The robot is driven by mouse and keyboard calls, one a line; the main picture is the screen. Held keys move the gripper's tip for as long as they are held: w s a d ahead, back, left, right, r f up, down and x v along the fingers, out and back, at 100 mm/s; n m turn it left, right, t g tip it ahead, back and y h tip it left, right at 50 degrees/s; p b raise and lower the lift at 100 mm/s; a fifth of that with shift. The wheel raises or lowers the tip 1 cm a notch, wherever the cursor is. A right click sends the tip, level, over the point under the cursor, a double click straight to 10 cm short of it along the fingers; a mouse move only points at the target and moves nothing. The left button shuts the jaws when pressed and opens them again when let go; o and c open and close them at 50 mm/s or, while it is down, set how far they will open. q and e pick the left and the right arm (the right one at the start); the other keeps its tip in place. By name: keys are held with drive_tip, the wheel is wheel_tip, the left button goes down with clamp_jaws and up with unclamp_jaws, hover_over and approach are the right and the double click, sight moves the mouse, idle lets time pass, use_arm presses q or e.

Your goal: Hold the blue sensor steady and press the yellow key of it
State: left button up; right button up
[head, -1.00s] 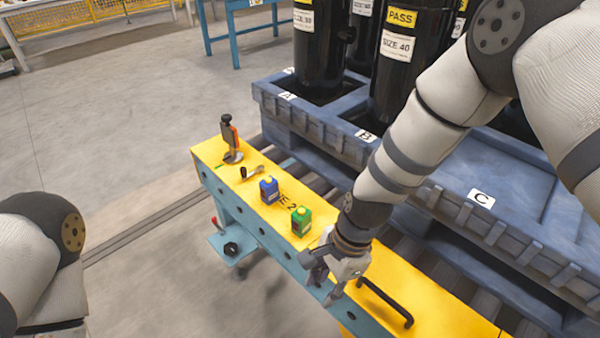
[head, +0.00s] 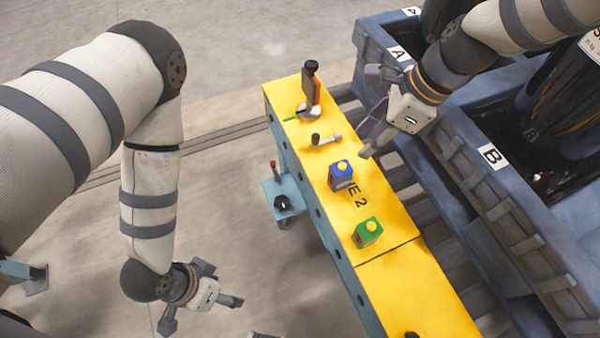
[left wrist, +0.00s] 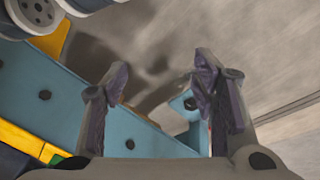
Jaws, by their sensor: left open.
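The blue sensor (head: 341,177) stands upright on the yellow bench top (head: 405,285), with its round yellow key (head: 343,164) on top. My right gripper (head: 368,113) is open and empty above the bench's pallet-side edge, up and right of the blue sensor and apart from it. My left gripper (head: 202,314) is open and empty, over the floor left of the bench and well away from the sensor. In the left wrist view its two fingers (left wrist: 160,95) stand wide apart with nothing between them. I cannot make out the blue sensor there.
A red-tipped lever (head: 273,170) juts out left.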

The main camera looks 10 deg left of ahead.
use_arm(q)
drive_tip(key=w+d+r+m+t+h, duration=0.2)
drive_tip(key=w+d+m+t+h, duration=0.15)
drive_tip(key=w, duration=0.95)
drive_tip(key=m+t+h, duration=0.4)
drive_tip(key=h, duration=0.1)
approach(331, 177)
drive_tip(key=shift+m, duration=0.25)
drive_tip(key=x, duration=1.2)
drive_tip(key=shift+d, duration=0.25)
drive_tip(key=shift+g, duration=0.25)
clamp_jaws()
use_arm(e)
drive_tip(key=shift+w, duration=0.1)
clamp_jaws()
